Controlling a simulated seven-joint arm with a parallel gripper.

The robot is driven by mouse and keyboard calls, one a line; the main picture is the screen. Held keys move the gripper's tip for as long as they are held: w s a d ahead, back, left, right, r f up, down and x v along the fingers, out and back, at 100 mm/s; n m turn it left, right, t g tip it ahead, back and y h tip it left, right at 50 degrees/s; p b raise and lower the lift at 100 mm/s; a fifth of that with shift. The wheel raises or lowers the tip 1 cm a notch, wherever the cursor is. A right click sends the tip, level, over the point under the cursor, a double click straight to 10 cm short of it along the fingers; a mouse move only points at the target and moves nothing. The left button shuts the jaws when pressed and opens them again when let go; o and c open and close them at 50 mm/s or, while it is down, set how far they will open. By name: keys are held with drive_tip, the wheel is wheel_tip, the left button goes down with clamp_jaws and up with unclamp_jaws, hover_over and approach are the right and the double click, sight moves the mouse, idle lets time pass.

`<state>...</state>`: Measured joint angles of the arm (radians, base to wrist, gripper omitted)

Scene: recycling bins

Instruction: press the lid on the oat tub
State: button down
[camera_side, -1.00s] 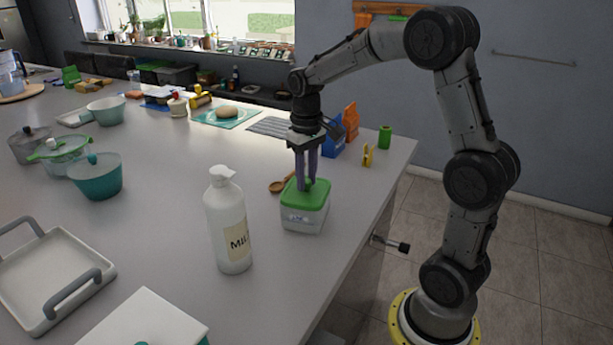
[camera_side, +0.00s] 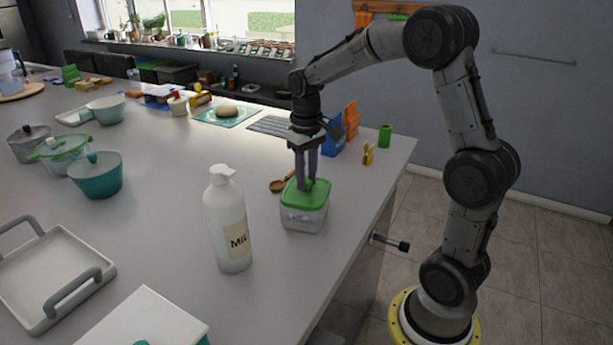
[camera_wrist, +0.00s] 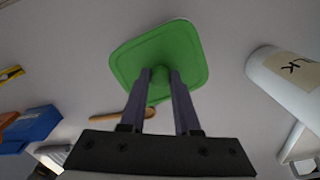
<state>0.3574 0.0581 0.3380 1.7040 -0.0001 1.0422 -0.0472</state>
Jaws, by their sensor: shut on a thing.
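The oat tub (camera_side: 303,219) is a clear, squarish container standing on the counter near its right edge. The green lid (camera_side: 318,195) sits on top of it and looks level in the side view. In the wrist view the lid (camera_wrist: 185,45) covers the tub from sight. My gripper (camera_side: 306,184) points straight down over the tub, its two purple-grey fingers shut on the knob in the middle of the lid. The knob (camera_wrist: 160,75) shows between the fingertips in the wrist view. Whether the lid's rim is fully seated all round cannot be told.
A white milk bottle (camera_side: 229,225) stands close to the tub's left. A wooden spoon (camera_side: 277,186) lies behind the tub. A blue box (camera_side: 333,140), an orange carton (camera_side: 351,120) and a yellow clip (camera_side: 368,155) stand farther back. The counter in front of the tub is clear.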

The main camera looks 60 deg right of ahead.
idle(0.3)
drive_tip(key=c, duration=0.6)
unclamp_jaws()
drive_tip(key=shift+o, duration=0.2)
drive_tip(key=shift+r, duration=2.5)
drive_tip(key=shift+c, duration=0.2)
drive_tip(key=shift+r, duration=0.25)
drive_tip(key=shift+c, duration=1.2)
wheel_tip(320, 180, up, 4)
drive_tip(key=shift+m, duration=1.2)
clamp_jaws()
drive_tip(key=shift+f, duration=3.15)
